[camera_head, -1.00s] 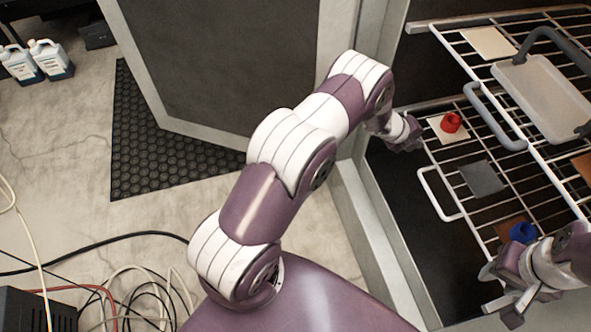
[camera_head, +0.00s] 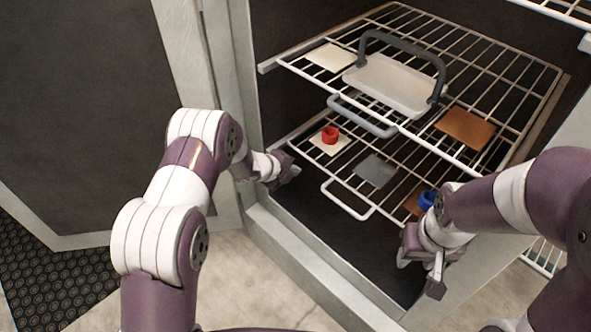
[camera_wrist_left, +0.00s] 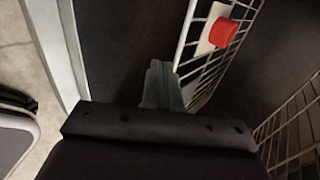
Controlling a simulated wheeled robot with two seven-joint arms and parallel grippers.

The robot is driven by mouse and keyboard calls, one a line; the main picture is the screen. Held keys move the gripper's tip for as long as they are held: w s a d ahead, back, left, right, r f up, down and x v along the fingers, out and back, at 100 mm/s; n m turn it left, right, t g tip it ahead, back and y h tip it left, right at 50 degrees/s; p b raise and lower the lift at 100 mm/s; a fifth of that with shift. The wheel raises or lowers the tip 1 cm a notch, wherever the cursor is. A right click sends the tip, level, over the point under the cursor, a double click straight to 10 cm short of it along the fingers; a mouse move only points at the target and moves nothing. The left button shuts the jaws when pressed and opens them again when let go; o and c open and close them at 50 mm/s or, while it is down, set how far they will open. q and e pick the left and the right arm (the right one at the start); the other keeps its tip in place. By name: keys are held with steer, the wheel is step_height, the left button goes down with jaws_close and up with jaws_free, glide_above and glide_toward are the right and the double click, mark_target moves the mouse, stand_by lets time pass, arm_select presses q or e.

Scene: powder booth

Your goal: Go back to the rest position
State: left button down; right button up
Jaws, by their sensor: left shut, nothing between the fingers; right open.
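My left gripper (camera_head: 287,172) is shut and empty at the left side of the booth opening, left of the lower wire rack (camera_head: 345,207). In the left wrist view its closed fingers (camera_wrist_left: 161,84) are beside the rack's edge. My right gripper (camera_head: 421,278) is open and empty, in front of the lower rack's right end. A red ring-shaped part (camera_head: 330,134) sits on a cream square at the lower rack's left; it also shows in the left wrist view (camera_wrist_left: 223,32). A blue part (camera_head: 427,199) sits on a brown square at the right, partly hidden by my right arm.
The upper wire rack (camera_head: 500,75) holds a pale tray (camera_head: 390,84) with a tall grey handle, a cream square (camera_head: 331,57) and a brown square (camera_head: 466,129). A grey square (camera_head: 374,170) lies on the lower rack. The booth's door (camera_head: 80,110) stands open at the left.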

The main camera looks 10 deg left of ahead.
arm_select(q)
steer(key=s+a+r+n+g+y, duration=0.2)
steer(key=s+a+n+y, duration=0.3)
steer(key=s+a+n, duration=0.55)
steer(key=s+a+r+n+g+y, duration=0.15)
steer(key=s+r+n+g, duration=0.4)
steer(key=s+n, duration=0.75)
steer(key=s+d+r+n, duration=0.2)
steer(key=s+d+r, duration=0.1)
steer(key=s+r, duration=0.45)
step_height(320, 180, up, 18)
steer(key=t+p, duration=0.1)
steer(key=p, duration=1.6)
steer(key=shift+a+f+h, duration=0.15)
steer(key=shift+f+h, duration=0.05)
steer(key=shift+h, duration=0.15)
steer(key=shift+w+t, duration=0.1)
steer(key=shift+t, duration=0.15)
